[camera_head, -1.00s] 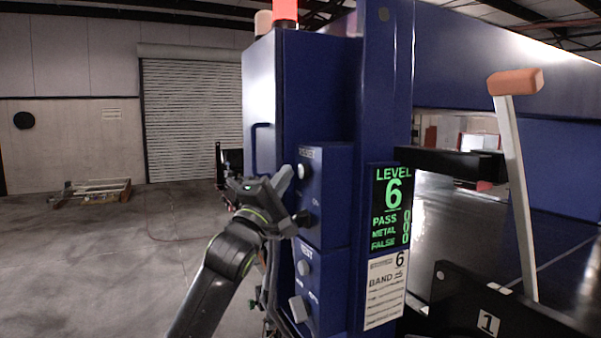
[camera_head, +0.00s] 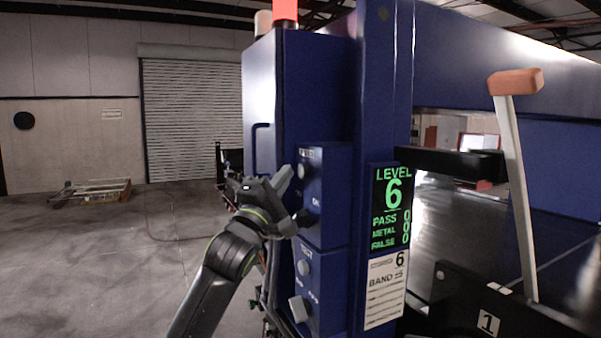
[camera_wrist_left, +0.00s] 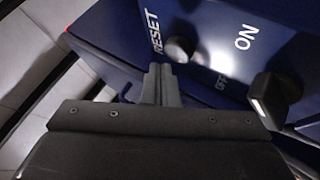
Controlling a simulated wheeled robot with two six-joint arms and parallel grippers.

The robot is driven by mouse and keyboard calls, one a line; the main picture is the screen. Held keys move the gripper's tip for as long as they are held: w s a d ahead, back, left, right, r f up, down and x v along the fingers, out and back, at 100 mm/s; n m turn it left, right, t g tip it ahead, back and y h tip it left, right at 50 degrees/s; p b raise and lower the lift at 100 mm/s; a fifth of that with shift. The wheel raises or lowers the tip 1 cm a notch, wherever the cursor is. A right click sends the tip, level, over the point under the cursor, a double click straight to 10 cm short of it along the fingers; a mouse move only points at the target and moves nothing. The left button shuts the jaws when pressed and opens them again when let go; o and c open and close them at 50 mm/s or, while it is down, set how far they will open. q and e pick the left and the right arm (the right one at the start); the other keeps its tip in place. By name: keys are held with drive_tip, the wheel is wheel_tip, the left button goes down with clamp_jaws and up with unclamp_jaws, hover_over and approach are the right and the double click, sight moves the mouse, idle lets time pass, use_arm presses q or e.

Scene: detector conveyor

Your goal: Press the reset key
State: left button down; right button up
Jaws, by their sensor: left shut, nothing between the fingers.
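The reset key is a round grey knob (camera_head: 304,171) at the top of the blue control box (camera_head: 335,185). In the left wrist view the key (camera_wrist_left: 180,48) sits beside the white word RESET. My left gripper (camera_head: 286,176) is just left of the key in the head view. Its fingers (camera_wrist_left: 160,72) are shut with nothing between them. In the left wrist view their tips end close to the key, a little below and left of it. I cannot tell whether they touch it. My right gripper is not in view.
A dark ON/OFF switch (camera_wrist_left: 272,98) is close by on the same box. A TEST knob (camera_head: 304,267) and a lower switch (camera_head: 299,308) sit below. A green-lit display (camera_head: 391,208) is to the right. A lever with an orange grip (camera_head: 516,82) stands further right.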

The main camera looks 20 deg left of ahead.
use_arm(q)
drive_tip(key=shift+w+d, duration=0.1)
idle(0.4)
drive_tip(key=shift+w+d, duration=0.25)
drive_tip(key=shift+w+d, duration=0.25)
drive_tip(key=shift+w, duration=0.1)
idle(0.9)
drive_tip(key=shift+s, duration=0.1)
drive_tip(key=shift+s+a, duration=0.55)
drive_tip(key=shift+s, duration=0.05)
drive_tip(key=s+a+b, duration=0.1)
drive_tip(key=s, duration=0.1)
drive_tip(key=s+a, duration=0.1)
drive_tip(key=a, duration=0.1)
drive_tip(key=shift+s+a+b, duration=0.15)
drive_tip(key=shift+s+b, duration=0.2)
